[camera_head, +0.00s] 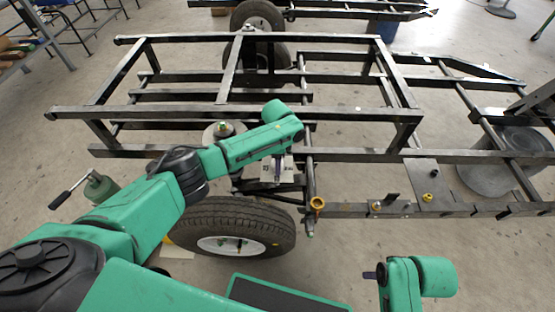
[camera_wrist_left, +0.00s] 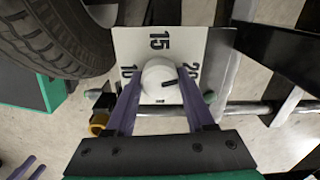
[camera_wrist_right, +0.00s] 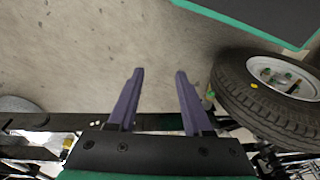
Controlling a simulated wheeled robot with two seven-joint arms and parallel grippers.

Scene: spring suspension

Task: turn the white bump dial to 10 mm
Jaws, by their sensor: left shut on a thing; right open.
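The white bump dial (camera_wrist_left: 158,78) is a round knob on a white plate (camera_wrist_left: 215,52) in the left wrist view. The plate reads 10 at left, 15 at top and 20 at right; small print below the knob is hard to read. The knob's black mark points right, toward the 20 side. My left gripper (camera_wrist_left: 160,70) is shut on the knob, one purple finger on each side. In the head view, my left gripper (camera_head: 278,168) is over the plate (camera_head: 288,174), hiding the knob. My right gripper (camera_wrist_right: 160,72) is open and empty above the floor.
A tyre (camera_head: 230,226) stands just in front of the plate. The dark metal frame (camera_head: 180,112) spreads behind, and a rail with a yellow ring (camera_head: 317,203) runs to the right. Open floor lies between the tyre and my right gripper (camera_head: 370,275).

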